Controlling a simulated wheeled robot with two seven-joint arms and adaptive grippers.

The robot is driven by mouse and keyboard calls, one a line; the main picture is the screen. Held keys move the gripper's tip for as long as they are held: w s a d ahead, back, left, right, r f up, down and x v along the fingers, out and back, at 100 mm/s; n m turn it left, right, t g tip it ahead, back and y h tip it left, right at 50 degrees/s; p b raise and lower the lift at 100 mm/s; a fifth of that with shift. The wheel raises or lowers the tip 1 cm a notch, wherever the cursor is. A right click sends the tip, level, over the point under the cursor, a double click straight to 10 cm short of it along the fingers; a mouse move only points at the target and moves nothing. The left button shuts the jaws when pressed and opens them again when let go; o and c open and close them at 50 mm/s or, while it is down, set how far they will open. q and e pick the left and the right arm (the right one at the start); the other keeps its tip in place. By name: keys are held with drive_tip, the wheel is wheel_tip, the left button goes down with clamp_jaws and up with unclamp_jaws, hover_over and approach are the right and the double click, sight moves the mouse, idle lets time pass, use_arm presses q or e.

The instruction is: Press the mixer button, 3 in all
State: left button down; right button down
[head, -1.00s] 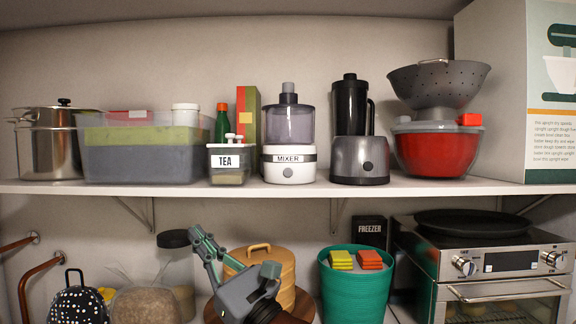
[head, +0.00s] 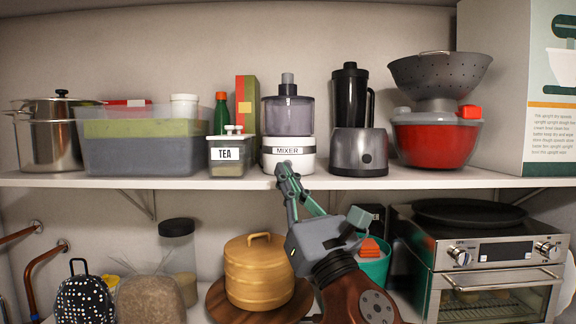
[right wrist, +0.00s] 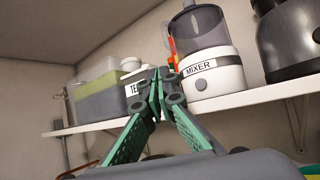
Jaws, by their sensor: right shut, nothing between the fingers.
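The mixer (head: 288,112) stands on the upper shelf, a white base with a MIXER label and a dark clear jar. In the right wrist view the mixer (right wrist: 208,75) stands to the upper right of the fingertips. My right gripper (head: 283,170) is shut and empty, pointing up at the lower front of the mixer base. Its fingertips cover the spot of the round button in the head view. I cannot tell whether they touch it. The shut fingertips (right wrist: 157,84) also show in the right wrist view. My left gripper is not in view.
A TEA container (head: 230,154) stands left of the mixer and a dark blender (head: 358,150) to the right. The upper shelf edge (head: 420,182) runs just below. A yellow round canister (head: 258,275) and a toaster oven (head: 480,255) stand on the lower shelf.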

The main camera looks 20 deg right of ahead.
drive_tip(key=shift+w+d, duration=0.45)
drive_tip(key=shift+w, duration=0.85)
drive_tip(key=shift+w+d, duration=0.5)
drive_tip(key=shift+w, duration=0.85)
drive_tip(key=shift+w+d, duration=0.45)
drive_tip(key=shift+w, duration=0.85)
drive_tip(key=shift+w, duration=0.15)
drive_tip(key=shift+w+d+p, duration=0.1)
drive_tip(key=shift+w+p, duration=0.05)
drive_tip(key=shift+p, duration=0.15)
drive_tip(key=shift+w, duration=0.1)
drive_tip(key=shift+w+d+f, duration=0.1)
drive_tip(key=shift+w+d, duration=0.1)
drive_tip(key=shift+w, duration=0.25)
drive_tip(key=shift+s+a+f, duration=0.2)
drive_tip(key=shift+s+f, duration=0.15)
drive_tip(key=shift+s, duration=0.15)
